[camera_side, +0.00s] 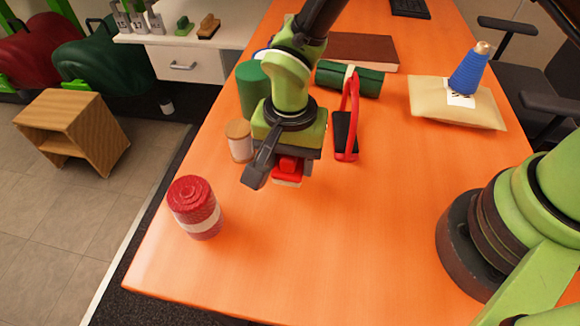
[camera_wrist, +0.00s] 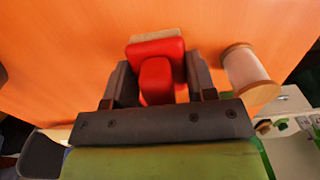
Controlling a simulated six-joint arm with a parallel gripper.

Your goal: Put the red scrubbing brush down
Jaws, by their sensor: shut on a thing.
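The red scrubbing brush (camera_side: 288,167) has a red body and a pale bristle edge along its underside. My gripper (camera_side: 281,172) is shut on it over the orange table (camera_side: 330,260). In the wrist view the brush (camera_wrist: 157,70) sits between the two dark fingers (camera_wrist: 157,85), its pale edge showing at the far side. In the side view the gripper hides part of the brush. I cannot tell whether its bristles touch the table or hang just above it.
A wooden spool (camera_side: 239,141) and a green cylinder (camera_side: 252,90) stand close left of my gripper. A red-framed black item (camera_side: 346,130) lies close right, before a green roll (camera_side: 350,80). A red twine spool (camera_side: 195,208) stands front left. The table's front middle is clear.

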